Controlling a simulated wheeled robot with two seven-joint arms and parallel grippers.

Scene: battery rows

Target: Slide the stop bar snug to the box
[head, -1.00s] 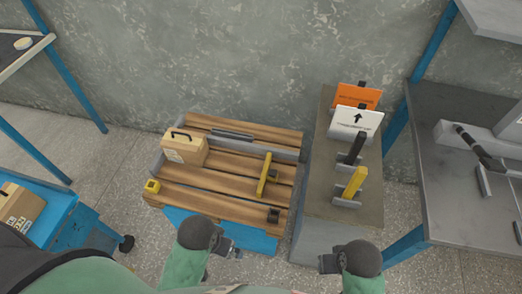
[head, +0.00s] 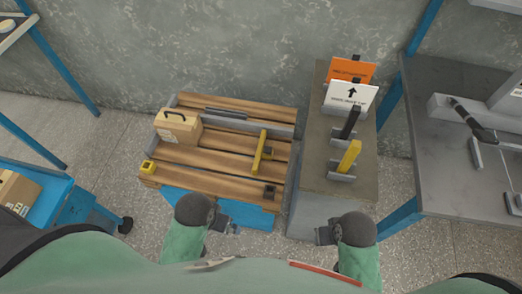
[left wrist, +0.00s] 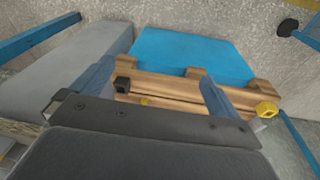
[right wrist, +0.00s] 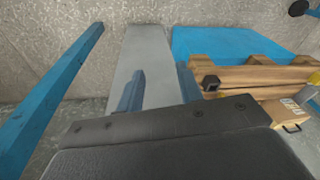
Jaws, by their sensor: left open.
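The cardboard box (head: 178,129) with a black handle sits at the left of the slatted wooden pallet top (head: 215,165). The yellow stop bar (head: 258,152) stands across the slats to the right of the box, with a wide gap between them. My left gripper (head: 232,231) is open and empty, in front of the pallet's near edge. In the left wrist view its fingers (left wrist: 140,100) are wide apart. My right gripper (head: 322,237) is in front of the grey cabinet. In the right wrist view its fingers (right wrist: 160,92) are apart with nothing between them.
A yellow corner block (head: 149,167) and a dark block (head: 270,192) sit on the pallet's near edge. A grey rail (head: 240,122) runs along the back. The cabinet (head: 312,190) at right bears signs and black and yellow handles. A blue cart (head: 50,195) stands left.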

